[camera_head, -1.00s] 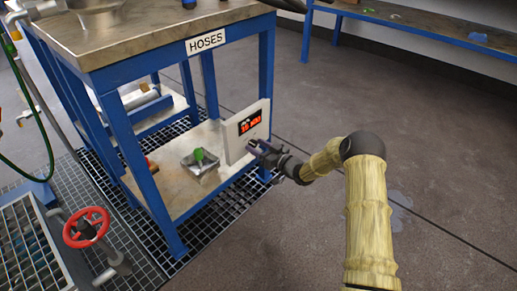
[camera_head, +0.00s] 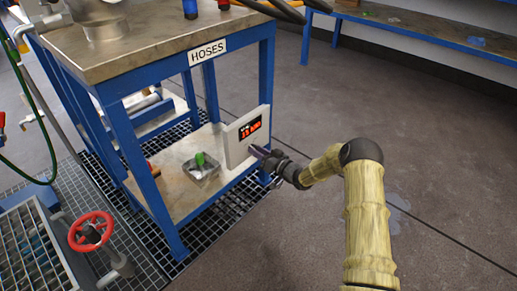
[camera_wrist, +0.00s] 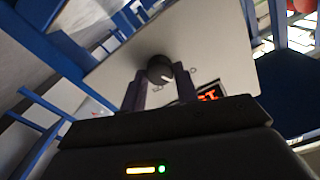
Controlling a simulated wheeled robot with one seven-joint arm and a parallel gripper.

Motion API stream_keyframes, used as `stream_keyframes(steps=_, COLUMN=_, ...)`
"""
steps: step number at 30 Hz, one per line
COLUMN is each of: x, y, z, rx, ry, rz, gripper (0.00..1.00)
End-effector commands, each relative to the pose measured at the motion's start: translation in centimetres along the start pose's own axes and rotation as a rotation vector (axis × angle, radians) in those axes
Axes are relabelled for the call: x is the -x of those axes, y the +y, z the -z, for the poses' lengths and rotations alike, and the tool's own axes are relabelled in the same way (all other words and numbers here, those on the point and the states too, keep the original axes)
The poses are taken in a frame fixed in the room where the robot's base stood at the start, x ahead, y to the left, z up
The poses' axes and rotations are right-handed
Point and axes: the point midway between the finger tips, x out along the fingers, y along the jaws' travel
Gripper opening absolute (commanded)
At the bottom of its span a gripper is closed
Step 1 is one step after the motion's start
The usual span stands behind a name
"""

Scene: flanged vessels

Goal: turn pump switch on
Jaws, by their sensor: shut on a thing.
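The pump switch is a round dark knob (camera_wrist: 160,70) with a light mark, on a pale control panel (camera_wrist: 205,45). In the head view the panel (camera_head: 238,148) stands upright on the lower shelf of the blue table, with a lit red display (camera_head: 250,128). My gripper (camera_head: 262,153) is at the panel's lower right in the head view, hiding the knob there. In the wrist view its two fingers (camera_wrist: 158,90) are on either side of the knob, shut on it. The display (camera_wrist: 208,95) shows partly behind the right finger.
A metal tray with a green-handled item (camera_head: 200,160) sits on the lower shelf left of the panel. The blue table (camera_head: 115,100) bears a HOSES label. A red handwheel (camera_head: 91,231) is at lower left. The floor to the right is clear.

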Motion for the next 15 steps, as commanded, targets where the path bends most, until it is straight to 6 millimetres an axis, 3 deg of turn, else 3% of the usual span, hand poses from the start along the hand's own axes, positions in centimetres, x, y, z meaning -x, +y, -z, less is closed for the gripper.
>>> stream_keyframes(steps=15, x=0.12, y=0.09, z=0.16, rx=-0.473, ry=0.000, rz=-0.003, gripper=0.08)
